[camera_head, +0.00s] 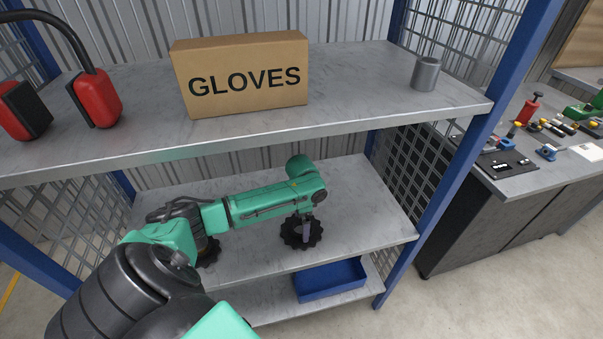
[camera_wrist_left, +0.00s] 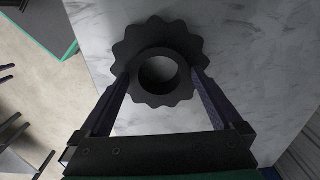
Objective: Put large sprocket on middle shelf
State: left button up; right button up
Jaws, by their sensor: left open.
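A dark toothed sprocket (camera_head: 293,233) lies flat on the middle shelf (camera_head: 355,200). In the left wrist view the sprocket (camera_wrist_left: 165,33) shows its wavy rim and a raised round hub with a hole. My left gripper (camera_head: 306,232) points down at it from above. In the left wrist view my left gripper (camera_wrist_left: 161,72) is open, with one fingertip on each side of the hub; I cannot tell whether they touch it. A second dark toothed piece (camera_head: 209,252) lies further left on the same shelf, partly hidden by my arm. My right gripper is out of view.
The top shelf, above my left arm, holds a GLOVES box (camera_head: 240,75), red ear defenders (camera_head: 95,98) and a metal cylinder (camera_head: 426,74). A blue bin (camera_head: 330,280) sits on the lower shelf. Blue posts and mesh bound the sides. The middle shelf's right part is clear.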

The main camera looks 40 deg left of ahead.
pick_arm(q)
notch_tip(320, 180, up, 10)
jog(key=shift+r, duration=0.2)
